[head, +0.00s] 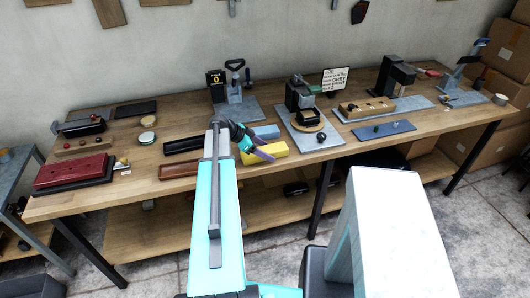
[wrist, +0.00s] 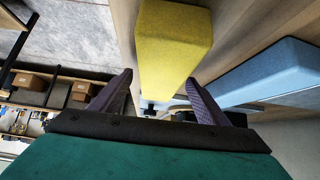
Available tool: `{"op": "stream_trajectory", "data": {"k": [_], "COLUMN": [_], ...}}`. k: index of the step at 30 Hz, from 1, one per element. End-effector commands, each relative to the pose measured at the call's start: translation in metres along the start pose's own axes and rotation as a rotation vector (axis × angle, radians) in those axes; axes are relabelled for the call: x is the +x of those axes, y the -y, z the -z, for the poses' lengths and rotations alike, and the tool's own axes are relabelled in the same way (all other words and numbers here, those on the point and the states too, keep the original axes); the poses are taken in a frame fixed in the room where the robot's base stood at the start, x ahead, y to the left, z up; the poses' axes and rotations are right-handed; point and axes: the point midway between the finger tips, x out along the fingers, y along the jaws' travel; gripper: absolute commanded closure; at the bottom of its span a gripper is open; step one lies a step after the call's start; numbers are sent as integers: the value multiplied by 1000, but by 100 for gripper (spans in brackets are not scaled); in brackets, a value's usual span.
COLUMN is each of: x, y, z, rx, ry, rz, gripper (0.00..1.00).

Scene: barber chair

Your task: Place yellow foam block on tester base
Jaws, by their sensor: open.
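The yellow foam block (head: 279,149) lies on the wooden bench, partly hidden by my gripper (head: 263,146) in the head view. In the wrist view the yellow block (wrist: 172,45) shows ahead, in line with the gap between the fingers of my gripper (wrist: 157,85). The jaws are open and empty, close to the block; contact cannot be told. Behind them stands a device with a black display and a lever handle on a grey base plate (head: 252,108). To its right, a dark press stands on another grey plate (head: 325,138). Which one is the tester base is not labelled.
A blue block (head: 266,131) lies just behind the yellow one; it also shows in the wrist view (wrist: 265,75). Two long trays, black (head: 183,145) and brown (head: 178,170), lie to the left. A sign (head: 335,79) stands behind the press.

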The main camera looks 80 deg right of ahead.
Motion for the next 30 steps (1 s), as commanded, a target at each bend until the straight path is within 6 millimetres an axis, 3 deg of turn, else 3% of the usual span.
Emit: {"op": "stream_trajectory", "data": {"k": [19,27,30], "x": [5,5,5], "y": [0,0,0], "z": [0,1,1], "rx": [1,1,1], "ry": [0,0,0], "rz": [-1,-1,-1], "gripper": [31,75,79]}}
